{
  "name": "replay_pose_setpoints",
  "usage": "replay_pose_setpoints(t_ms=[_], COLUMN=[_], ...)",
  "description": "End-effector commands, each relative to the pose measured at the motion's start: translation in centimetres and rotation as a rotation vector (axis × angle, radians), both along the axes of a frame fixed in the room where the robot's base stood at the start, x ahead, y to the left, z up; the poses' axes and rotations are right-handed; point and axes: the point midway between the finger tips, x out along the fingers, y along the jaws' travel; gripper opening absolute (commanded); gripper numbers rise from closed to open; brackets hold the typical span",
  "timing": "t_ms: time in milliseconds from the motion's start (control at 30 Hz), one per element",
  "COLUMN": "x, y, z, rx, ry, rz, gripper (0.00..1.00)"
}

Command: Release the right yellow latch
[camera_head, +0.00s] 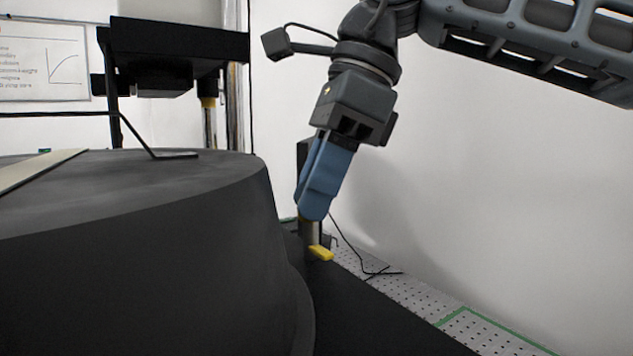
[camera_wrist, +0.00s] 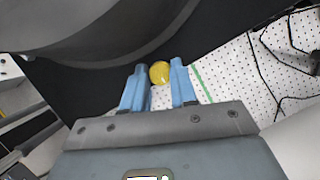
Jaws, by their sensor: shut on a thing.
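The yellow latch (camera_head: 321,253) shows in the head view at the foot of a grey post (camera_head: 311,231), beside the big dark round body. In the wrist view a round yellow top (camera_wrist: 159,73) lies between the two blue fingers of my gripper (camera_wrist: 160,80). In the head view my gripper (camera_head: 313,215) points down, with its fingertips at the upper end of the post. It is shut on the latch's upper part. The fingers hide that part in the head view, so the exact contact cannot be seen.
The large dark round body (camera_head: 150,240) fills the left, close beside my fingers. A perforated white plate (camera_head: 405,300) with a green line lies to the right. Thin black cables (camera_head: 365,265) lie on it. A black stand (camera_head: 175,45) rises behind.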

Motion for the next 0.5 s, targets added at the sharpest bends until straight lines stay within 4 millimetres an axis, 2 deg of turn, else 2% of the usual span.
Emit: replay_pose_setpoints(t_ms=[367,400,500], x=[0.07,0.07,0.06], y=[0.0,0.0,0.01], z=[0.08,0.08,0.06], rx=[0.003,0.003,0.001], ry=[-0.002,-0.002,-0.002], rz=[0.004,0.004,0.003], gripper=[0.0,0.28,0.38])
